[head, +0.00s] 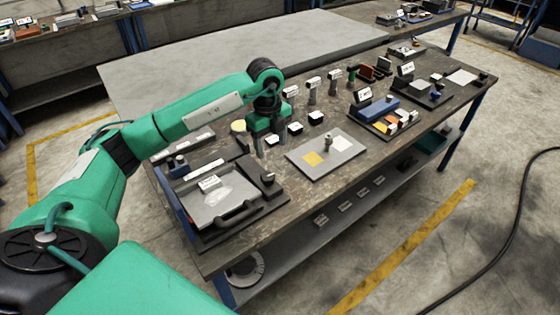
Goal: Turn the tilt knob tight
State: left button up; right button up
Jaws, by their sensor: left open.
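I cannot make out for certain which part is the tilt knob, and no full microscope is clear at this size. A light grey plate (345,162) lies on the workbench (240,253) with a yellow square, a white square and a small upright metal post (328,143). My left gripper (271,147) points down over the bench, left of this plate and apart from the post. Its two fingers are spread, with nothing clearly held between them. My right gripper is out of view.
A grey tray with a black handle (238,213) is at the near left, beside a black block with a round top (267,179). Several small posts stand behind the plate. A blue box (378,107) and coloured blocks are farther right. The bench's near front strip is mostly clear.

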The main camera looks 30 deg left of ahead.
pick_arm(q)
jog(key=a, duration=0.1)
jog(key=p, duration=0.2)
send_over(268, 176)
jog(key=shift+n+y, duration=0.3)
notch_tip(268, 176, down, 6)
jog(key=shift+s+d+r, duration=0.1)
jog(key=shift+r, duration=0.15)
notch_tip(268, 176, down, 6)
jog(key=shift+r+p, duration=0.1)
jog(key=shift+p, duration=0.25)
jog(key=shift+f, duration=0.75)
jog(key=shift+c, duration=0.6)
jog(key=c, duration=0.9)
jog(key=shift+o, duration=0.2)
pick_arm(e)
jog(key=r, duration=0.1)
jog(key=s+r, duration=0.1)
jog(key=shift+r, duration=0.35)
